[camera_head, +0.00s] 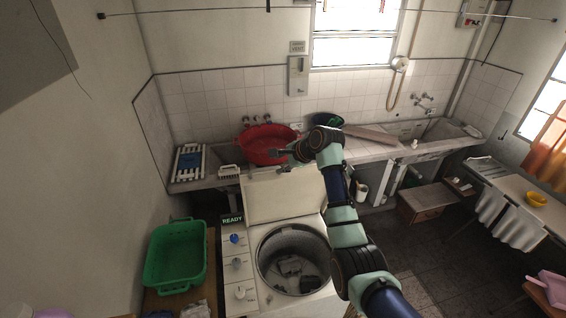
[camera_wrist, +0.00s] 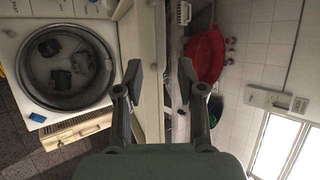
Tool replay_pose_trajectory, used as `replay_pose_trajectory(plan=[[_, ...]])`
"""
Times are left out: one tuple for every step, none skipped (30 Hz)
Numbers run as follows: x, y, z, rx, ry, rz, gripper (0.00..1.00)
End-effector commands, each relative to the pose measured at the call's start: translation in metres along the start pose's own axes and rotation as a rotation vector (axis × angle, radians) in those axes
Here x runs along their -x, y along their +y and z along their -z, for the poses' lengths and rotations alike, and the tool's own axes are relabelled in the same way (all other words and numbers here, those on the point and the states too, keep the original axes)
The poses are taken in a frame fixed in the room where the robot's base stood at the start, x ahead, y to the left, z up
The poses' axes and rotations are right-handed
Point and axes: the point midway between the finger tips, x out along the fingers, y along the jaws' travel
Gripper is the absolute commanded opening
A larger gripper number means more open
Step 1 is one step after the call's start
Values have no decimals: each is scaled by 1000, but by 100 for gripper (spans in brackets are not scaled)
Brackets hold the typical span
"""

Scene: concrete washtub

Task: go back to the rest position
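My gripper (camera_head: 284,153) points left in the head view, above the raised lid of the washing machine and in front of the red basin. In the wrist view its two fingers (camera_wrist: 160,78) stand apart with nothing held between them. My arm rises from the bottom of the head view, to the right of the washer drum.
The open washer (camera_head: 245,297) holds dark and grey items in its drum; its lid (camera_head: 285,197) stands up behind. A red basin (camera_head: 268,146) rests on the concrete washtub. A green basket (camera_head: 175,254) is at left. Dark floor (camera_head: 420,255) is open at right.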

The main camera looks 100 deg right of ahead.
Motion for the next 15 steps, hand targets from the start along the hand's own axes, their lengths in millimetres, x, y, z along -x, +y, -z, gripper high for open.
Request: replay_pose_trajectory(plan=[[6, 0, 0, 1, 1, 2, 39], [8, 0, 0, 0, 1, 1, 39], [11, 0, 0, 0, 1, 1, 39], [12, 0, 0, 0, 1, 1, 39], [13, 0, 0, 0, 1, 1, 39], [13, 0, 0, 0, 0, 0, 39], [14, 0, 0, 0, 0, -1, 39], [13, 0, 0, 0, 0, -1, 39], [13, 0, 0, 0, 0, -1, 39], [13, 0, 0, 0, 0, 0, 39], [13, 0, 0, 0, 0, 0, 39], [13, 0, 0, 0, 0, 0, 39], [13, 0, 0, 0, 0, 0, 39], [13, 0, 0, 0, 0, 0, 39], [13, 0, 0, 0, 0, 0, 39]])
